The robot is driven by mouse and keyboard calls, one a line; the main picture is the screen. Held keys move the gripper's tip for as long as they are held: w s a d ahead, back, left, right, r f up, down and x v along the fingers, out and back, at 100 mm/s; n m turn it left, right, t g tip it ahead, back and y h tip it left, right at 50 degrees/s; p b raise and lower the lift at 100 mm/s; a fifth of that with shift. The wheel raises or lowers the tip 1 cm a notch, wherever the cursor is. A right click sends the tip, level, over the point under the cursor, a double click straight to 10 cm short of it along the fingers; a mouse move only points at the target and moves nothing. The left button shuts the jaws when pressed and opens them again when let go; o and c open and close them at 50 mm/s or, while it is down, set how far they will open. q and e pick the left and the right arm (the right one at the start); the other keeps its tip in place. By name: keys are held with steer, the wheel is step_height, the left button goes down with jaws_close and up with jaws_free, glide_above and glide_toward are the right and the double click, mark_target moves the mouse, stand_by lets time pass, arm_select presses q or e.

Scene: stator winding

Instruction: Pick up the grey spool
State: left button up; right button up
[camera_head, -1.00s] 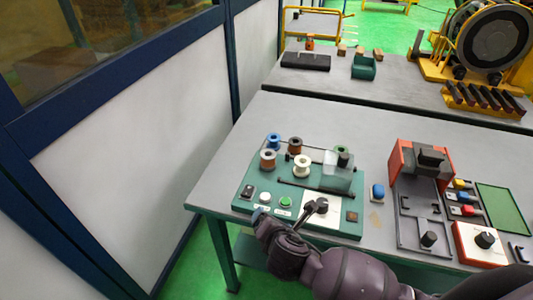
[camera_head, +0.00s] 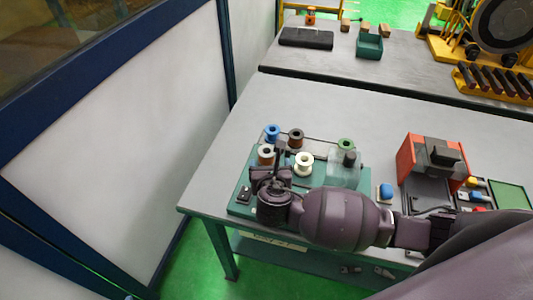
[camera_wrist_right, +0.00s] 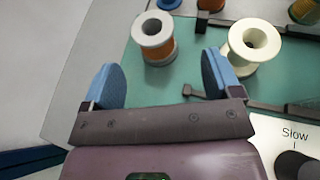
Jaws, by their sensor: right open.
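The grey spool (camera_wrist_right: 153,42), with grey flanges and copper-orange wire, stands upright on the green board (camera_wrist_right: 120,98). It also shows in the head view (camera_head: 266,152), partly hidden behind my right gripper (camera_head: 277,165). In the wrist view my right gripper (camera_wrist_right: 160,82) is open and empty, with two blue fingertips apart. The grey spool lies just beyond the gap between them, roughly centred, and not between the fingers. My left gripper is not in view.
A cream spool (camera_wrist_right: 249,47) stands close to the right finger. A blue spool (camera_head: 272,133), a brown spool (camera_head: 296,137) and a green spool (camera_head: 345,146) stand behind. A clear block (camera_head: 344,168) is at the right. The grey table (camera_head: 400,122) is bare farther back.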

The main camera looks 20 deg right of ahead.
mark_target(266, 149)
steer(key=shift+x, duration=1.2)
steer(key=shift+w+a+r+x, duration=0.1)
steer(key=shift+r+x, duration=0.05)
steer(key=shift+x, duration=0.7)
steer(key=shift+w+a+r+x, duration=0.1)
steer(key=shift+r+x, duration=0.05)
steer(key=shift+x, duration=0.7)
steer(key=shift+w+a+r+x, duration=0.1)
steer(key=shift+r+x, duration=0.1)
steer(key=shift+x, duration=0.7)
steer(key=shift+s, duration=0.1)
steer(key=c, duration=1)
steer(key=shift+r, duration=0.15)
